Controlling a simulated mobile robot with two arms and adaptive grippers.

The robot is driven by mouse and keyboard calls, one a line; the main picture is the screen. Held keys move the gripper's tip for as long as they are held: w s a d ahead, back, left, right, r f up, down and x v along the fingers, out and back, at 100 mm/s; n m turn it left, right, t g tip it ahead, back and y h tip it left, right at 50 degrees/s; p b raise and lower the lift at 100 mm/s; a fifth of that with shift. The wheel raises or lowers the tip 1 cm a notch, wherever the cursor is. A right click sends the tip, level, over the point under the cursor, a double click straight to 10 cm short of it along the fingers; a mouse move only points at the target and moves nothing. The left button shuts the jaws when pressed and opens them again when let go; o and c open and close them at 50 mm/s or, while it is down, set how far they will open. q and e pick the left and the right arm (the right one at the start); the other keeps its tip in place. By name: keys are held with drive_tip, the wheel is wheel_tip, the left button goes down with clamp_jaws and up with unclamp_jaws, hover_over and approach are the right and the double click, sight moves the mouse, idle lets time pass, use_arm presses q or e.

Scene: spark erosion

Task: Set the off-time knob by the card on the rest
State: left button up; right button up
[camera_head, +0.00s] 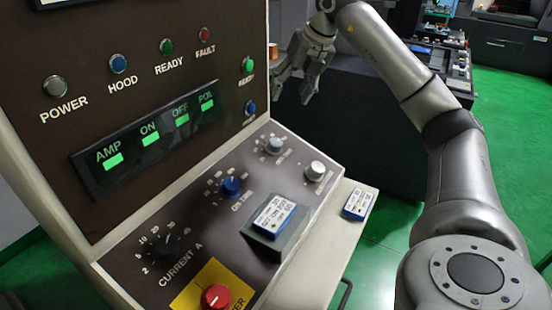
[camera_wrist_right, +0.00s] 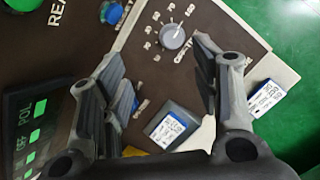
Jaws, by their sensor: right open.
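The off-time knob appears to be the grey knob (camera_head: 274,145) at the back of the sloped panel; its label is too small to read. In the wrist view this grey knob (camera_wrist_right: 172,37) has a numbered dial around it. A blue-and-white card (camera_head: 273,215) leans on the grey rest (camera_head: 283,240); it also shows in the wrist view (camera_wrist_right: 170,130), its text too small to read. My right gripper (camera_head: 310,78) is open and empty, above and beyond the panel. In the wrist view its fingertips (camera_wrist_right: 156,52) frame the knob from above, apart from it. My left gripper is not in view.
A blue knob (camera_head: 230,187), a black current knob (camera_head: 172,245), a pale knob (camera_head: 316,170) and a red knob (camera_head: 215,297) share the panel. A second card (camera_head: 359,203) lies on the right ledge. The upright display panel (camera_head: 75,165) rises at the left.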

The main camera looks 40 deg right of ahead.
drive_tip(key=b, duration=0.5)
approach(277, 143)
drive_tip(key=r, duration=0.2)
drive_tip(key=x, duration=1.1)
drive_tip(key=shift+s+f+p, duration=0.2)
drive_tip(key=shift+f+p, duration=0.1)
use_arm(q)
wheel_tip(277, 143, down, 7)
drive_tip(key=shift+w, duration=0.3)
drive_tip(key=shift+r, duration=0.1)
use_arm(e)
drive_tip(key=shift+c, duration=0.2)
drive_tip(key=c, duration=1)
